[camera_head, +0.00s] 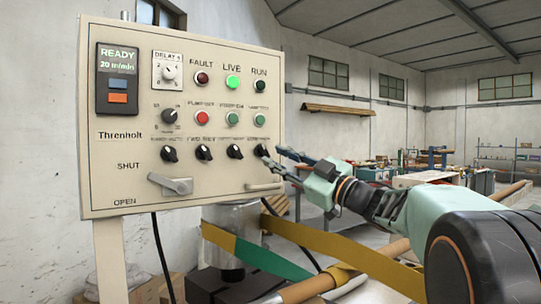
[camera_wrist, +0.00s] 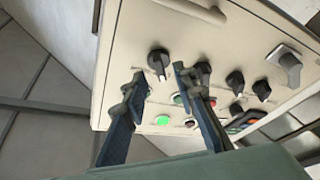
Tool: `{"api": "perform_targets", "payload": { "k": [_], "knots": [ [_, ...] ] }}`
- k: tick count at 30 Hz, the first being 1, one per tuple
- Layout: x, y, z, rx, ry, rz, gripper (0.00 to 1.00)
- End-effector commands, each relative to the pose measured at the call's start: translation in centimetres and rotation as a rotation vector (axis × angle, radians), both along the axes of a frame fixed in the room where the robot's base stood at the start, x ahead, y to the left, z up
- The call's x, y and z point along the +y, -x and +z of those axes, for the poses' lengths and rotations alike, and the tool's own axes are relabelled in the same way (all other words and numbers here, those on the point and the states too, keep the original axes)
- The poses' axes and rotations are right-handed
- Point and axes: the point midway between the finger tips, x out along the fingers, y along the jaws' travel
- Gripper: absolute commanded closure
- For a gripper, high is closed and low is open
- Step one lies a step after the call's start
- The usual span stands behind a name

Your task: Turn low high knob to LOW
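The beige control panel (camera_head: 130,205) has a row of several black knobs in the head view. Their labels are too small to read, so I cannot tell which says low and high. My gripper (camera_head: 273,157) is at the rightmost knob (camera_head: 262,150), near the panel's right edge. In the wrist view, my gripper (camera_wrist: 159,76) is open, its two fingers apart. That knob (camera_wrist: 158,60) shows between and slightly beyond the fingertips, with a white mark on its lower side. I cannot tell whether a finger touches it. The fingers partly cover other panel controls.
A grey lever (camera_head: 171,185) and a handle (camera_head: 263,186) are on the lower panel. The green LIVE lamp (camera_head: 232,82) is lit. The display (camera_head: 117,60) reads READY. A yellow and green band (camera_head: 258,257) runs below the panel.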

Motion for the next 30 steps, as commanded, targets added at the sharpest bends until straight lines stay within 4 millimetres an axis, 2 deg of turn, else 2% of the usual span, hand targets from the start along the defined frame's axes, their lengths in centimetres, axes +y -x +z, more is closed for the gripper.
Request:
{"api": "perform_targets", "payload": {
  "k": [1, 6, 13, 26, 28, 30],
  "knots": [
    [-1.0, 0.7, -0.3, 0.001, -0.001, -0.004, 0.74],
    [-3.6, 3.1, -1.4, 0.0, -0.001, -0.004, 0.74],
    [-5.6, 5.1, -2.3, -0.003, 0.0, -0.002, 0.74],
    [-6.1, 5.4, -2.5, -0.004, 0.002, -0.006, 0.74],
    [-6.6, 5.2, -2.4, -0.016, 0.02, -0.037, 0.74],
    [-8.1, 4.5, -2.3, -0.04, 0.064, -0.112, 0.74]
  ]
}}
